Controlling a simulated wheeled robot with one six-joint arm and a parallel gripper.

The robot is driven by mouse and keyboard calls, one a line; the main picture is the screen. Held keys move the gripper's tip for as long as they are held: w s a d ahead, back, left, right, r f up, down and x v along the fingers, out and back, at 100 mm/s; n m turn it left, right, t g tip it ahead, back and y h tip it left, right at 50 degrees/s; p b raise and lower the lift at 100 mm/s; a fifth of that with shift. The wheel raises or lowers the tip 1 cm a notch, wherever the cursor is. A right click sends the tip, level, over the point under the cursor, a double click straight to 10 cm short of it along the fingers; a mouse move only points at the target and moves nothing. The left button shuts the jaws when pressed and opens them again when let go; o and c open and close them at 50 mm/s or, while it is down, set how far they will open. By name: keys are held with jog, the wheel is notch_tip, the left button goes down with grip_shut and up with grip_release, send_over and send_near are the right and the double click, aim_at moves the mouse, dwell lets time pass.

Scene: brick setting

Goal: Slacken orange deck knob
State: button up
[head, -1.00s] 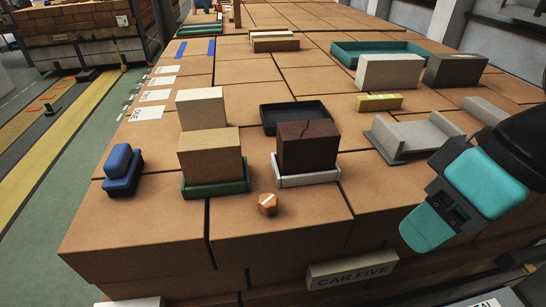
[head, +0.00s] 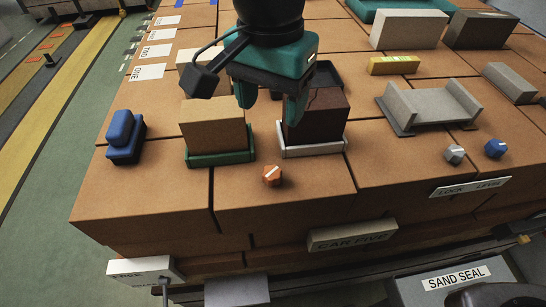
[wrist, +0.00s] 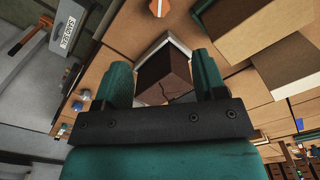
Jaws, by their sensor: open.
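The orange deck knob (head: 272,175) sits on the brick-coloured deck near its front edge, with a pale pointer line across its top. It also shows at the top of the wrist view (wrist: 158,7). My gripper (head: 270,105) is open and empty, above and behind the knob, near the dark brown brick (head: 325,118). In the wrist view the dark brick (wrist: 165,75) appears between my two teal fingers; I cannot tell whether they touch it. Nothing touches the knob.
The dark brick stands in a white tray (head: 314,151); a tan brick (head: 214,126) stands in a green tray (head: 220,159) to its left. A blue block (head: 124,136) is at far left. Grey (head: 454,154) and blue (head: 495,148) knobs are at right. Deck around the orange knob is clear.

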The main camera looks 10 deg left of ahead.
aim_at(272, 172)
notch_tip(272, 172, down, 15)
jog(key=p, duration=0.3)
jog(key=shift+f, duration=0.15)
jog(key=c, duration=0.9)
jog(key=shift+c, duration=0.2)
